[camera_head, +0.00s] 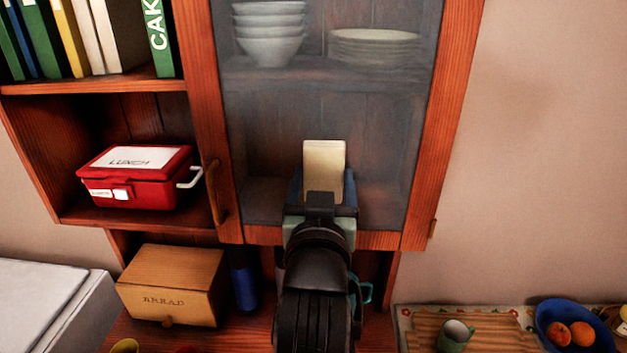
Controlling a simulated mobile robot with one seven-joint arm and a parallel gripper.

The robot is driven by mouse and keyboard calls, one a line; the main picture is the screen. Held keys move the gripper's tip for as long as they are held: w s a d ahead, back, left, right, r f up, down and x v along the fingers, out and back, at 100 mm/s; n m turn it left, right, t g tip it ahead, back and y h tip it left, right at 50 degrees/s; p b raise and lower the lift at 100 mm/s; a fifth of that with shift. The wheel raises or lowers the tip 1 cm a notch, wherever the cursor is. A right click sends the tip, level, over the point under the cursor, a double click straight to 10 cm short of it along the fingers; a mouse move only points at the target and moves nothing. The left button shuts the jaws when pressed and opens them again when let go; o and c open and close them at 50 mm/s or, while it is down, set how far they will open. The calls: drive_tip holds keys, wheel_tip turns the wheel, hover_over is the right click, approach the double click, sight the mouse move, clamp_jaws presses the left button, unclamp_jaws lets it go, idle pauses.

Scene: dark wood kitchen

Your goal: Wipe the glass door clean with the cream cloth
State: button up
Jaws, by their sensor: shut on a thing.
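The glass door (265,125) of the wall cabinet is shut, in a red-brown wooden frame (440,120). A hazy film shows over parts of its pane. My gripper (323,195) is in front of the lower middle of the door, its dark fingers on both sides of the cream cloth (324,165). It is shut on the cloth, which stands up as a flat folded pad above the fingers. I cannot tell whether the cloth touches the glass. My wrist hides the bottom frame of the door behind it.
Bowls (269,35) and plates (374,48) stand behind the glass. A red lunch box (135,175) sits on the open shelf at left.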

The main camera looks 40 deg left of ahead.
drive_tip(key=shift+w+d, duration=0.3)
drive_tip(key=shift+d, duration=0.1)
drive_tip(key=shift+s+a+p, duration=0.3)
drive_tip(key=shift+s+a, duration=0.4)
drive_tip(key=shift+a, duration=0.45)
drive_tip(key=shift+s+a+p, duration=0.35)
drive_tip(key=shift+s+a, duration=0.4)
drive_tip(key=shift+a, duration=0.45)
drive_tip(key=shift+s+a+p, duration=0.3)
drive_tip(key=shift+s+a, duration=0.4)
drive_tip(key=shift+a, duration=0.45)
drive_tip(key=v, duration=0.6)
drive_tip(key=v, duration=0.3)
